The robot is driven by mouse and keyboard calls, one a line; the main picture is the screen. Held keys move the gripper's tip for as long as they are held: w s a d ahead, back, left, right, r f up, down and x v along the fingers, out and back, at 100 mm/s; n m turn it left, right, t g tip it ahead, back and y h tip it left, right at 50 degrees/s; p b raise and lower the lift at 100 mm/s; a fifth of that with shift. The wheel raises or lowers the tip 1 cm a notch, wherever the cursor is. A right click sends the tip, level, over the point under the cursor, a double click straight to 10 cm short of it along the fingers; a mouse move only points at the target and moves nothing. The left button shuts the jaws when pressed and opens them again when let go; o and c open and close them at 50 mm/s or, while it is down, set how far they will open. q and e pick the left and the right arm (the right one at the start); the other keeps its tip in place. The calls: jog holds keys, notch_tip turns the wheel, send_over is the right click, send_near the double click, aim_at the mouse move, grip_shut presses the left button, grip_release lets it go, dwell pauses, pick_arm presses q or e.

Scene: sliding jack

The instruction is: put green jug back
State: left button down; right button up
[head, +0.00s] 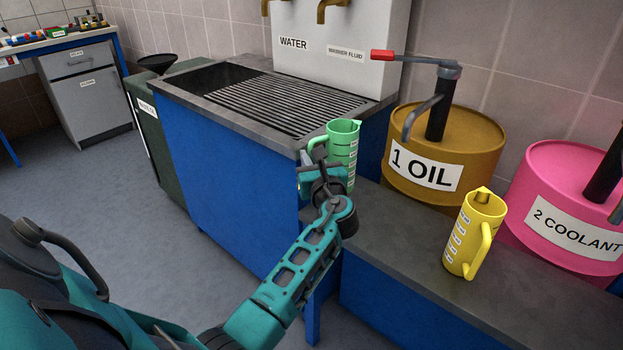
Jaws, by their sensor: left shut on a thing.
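The green jug (345,147) is upright at the near right corner of the sink counter, in front of the oil drum. My left gripper (318,168) is shut on the green jug at its handle side. The gripper and wrist hide part of the jug's lower left side. I cannot tell whether the jug's base touches the low grey shelf (420,243) or hangs just above it. My right gripper is not in view.
A yellow jug (469,240) stands on the shelf to the right. Behind are the brown oil drum (480,135) with a pump and the pink coolant drum (548,170). The blue sink unit (225,170) with a grated top is left. Floor at left is clear.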

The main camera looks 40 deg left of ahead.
pick_arm(q)
notch_tip(320, 180, down, 3)
jog(key=shift+f+b, duration=0.1)
jog(key=shift+b, duration=0.45)
jog(key=shift+f, duration=0.35)
